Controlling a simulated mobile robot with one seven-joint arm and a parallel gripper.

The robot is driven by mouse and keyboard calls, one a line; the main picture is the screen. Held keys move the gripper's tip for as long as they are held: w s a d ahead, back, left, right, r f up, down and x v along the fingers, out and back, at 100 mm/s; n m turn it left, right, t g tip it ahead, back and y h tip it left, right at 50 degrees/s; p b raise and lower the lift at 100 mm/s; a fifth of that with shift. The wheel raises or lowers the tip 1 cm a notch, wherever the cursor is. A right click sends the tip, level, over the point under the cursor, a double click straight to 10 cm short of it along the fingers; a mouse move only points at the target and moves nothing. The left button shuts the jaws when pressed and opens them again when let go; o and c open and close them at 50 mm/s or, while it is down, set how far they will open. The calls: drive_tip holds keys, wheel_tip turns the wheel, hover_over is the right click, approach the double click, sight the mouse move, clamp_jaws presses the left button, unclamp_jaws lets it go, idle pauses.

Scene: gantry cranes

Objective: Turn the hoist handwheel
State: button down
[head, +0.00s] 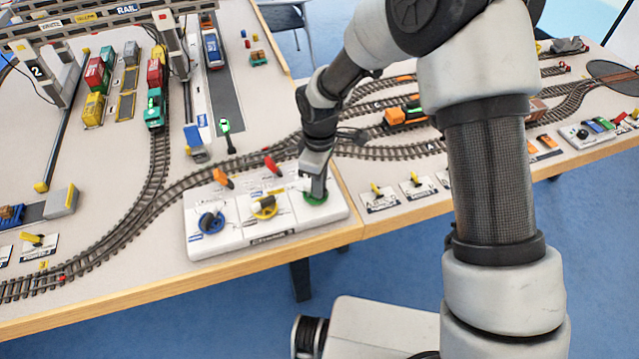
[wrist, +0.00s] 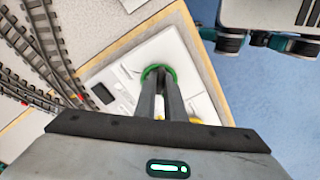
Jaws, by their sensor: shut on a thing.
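A white control panel (head: 240,232) at the table's front edge carries a blue handwheel (head: 210,221), a yellow handwheel (head: 264,207) and a green handwheel (head: 316,199). Which one is labelled hoist is too small to read. My gripper (head: 316,190) points down at the green handwheel, at the panel's right end. In the wrist view its fingers (wrist: 164,84) are close together inside the green rim (wrist: 146,72), shut on the wheel's middle part, which they hide. The yellow handwheel is mostly hidden behind my fingers in the wrist view.
Orange and red levers (head: 223,178) stand along the panel's back edge. Curved railway track (head: 150,215) runs close behind and left of the panel. A green lever (head: 226,134) stands farther back. The gantry crane (head: 110,30) and containers are at the back left.

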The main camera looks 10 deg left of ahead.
drive_tip(key=c, duration=1.8)
unclamp_jaws()
drive_tip(key=shift+c, duration=0.2)
wheel_tip(320, 180, up, 17)
drive_tip(key=p, duration=0.1)
drive_tip(key=shift+r+p, duration=0.2)
drive_tip(key=shift+p, duration=0.15)
